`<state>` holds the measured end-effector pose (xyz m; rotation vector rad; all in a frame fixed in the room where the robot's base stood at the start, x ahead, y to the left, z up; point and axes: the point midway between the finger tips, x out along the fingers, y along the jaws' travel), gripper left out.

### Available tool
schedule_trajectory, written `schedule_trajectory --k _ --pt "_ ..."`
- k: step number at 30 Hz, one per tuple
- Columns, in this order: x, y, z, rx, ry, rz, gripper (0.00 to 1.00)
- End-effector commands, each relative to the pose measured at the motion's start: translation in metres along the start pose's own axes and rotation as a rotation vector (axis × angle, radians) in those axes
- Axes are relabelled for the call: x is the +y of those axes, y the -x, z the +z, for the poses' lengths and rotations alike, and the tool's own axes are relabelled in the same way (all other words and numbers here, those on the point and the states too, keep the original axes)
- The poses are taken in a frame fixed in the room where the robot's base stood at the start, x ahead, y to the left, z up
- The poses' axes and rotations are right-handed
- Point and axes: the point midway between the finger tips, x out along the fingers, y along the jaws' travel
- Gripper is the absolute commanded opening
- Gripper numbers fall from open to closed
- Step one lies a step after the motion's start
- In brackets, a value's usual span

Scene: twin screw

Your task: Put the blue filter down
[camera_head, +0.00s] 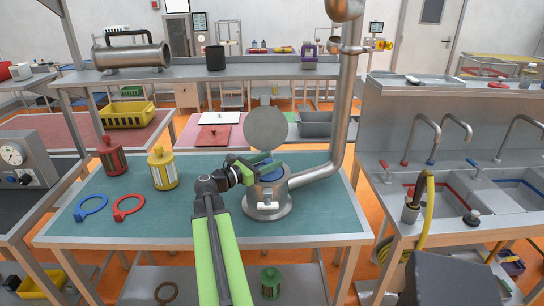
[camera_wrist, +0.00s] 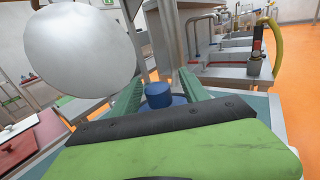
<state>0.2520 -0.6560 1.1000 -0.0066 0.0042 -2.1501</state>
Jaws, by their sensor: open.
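The blue filter (camera_head: 272,181) sits down inside the round metal housing (camera_head: 267,205) on the teal table, with only its blue top showing. In the wrist view its blue knob (camera_wrist: 158,95) stands between my fingers, with gaps at both sides. My gripper (camera_head: 262,166) is open, low over the mouth of the housing; its green fingers also show in the wrist view (camera_wrist: 160,92). The filter's lower body is hidden by the housing wall. The round grey lid (camera_head: 266,129) stands raised behind the opening.
A red filter (camera_head: 112,156) and a yellow filter (camera_head: 162,168) stand on the left of the table. A thick metal pipe (camera_head: 340,120) rises right of the housing. The table's front middle is clear.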

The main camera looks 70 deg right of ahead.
Motion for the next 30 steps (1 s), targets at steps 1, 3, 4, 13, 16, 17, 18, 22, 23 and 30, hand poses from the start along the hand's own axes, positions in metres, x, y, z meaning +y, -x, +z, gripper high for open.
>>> schedule_trajectory --k 1,3,4,13,16,17,18,22,23,30 --pt "0.001 0.018 -0.005 0.011 -0.002 0.008 0.52" --pt "0.001 0.037 -0.004 0.011 -0.002 0.009 0.52" --pt "0.002 0.045 -0.003 0.01 -0.003 0.011 0.52" --pt "0.004 0.096 0.001 0.007 -0.004 0.01 0.52" --pt "0.004 0.1 0.001 0.007 -0.004 0.008 0.52" --pt "0.004 0.1 0.001 0.007 -0.004 0.008 0.52" --pt "0.004 0.1 0.001 0.006 -0.004 0.008 0.52" --pt "0.004 0.1 0.002 0.006 -0.005 0.008 0.52" --pt "0.004 0.1 0.002 0.006 -0.005 0.008 0.52" --pt "0.005 0.101 0.002 0.006 -0.005 0.011 0.52"
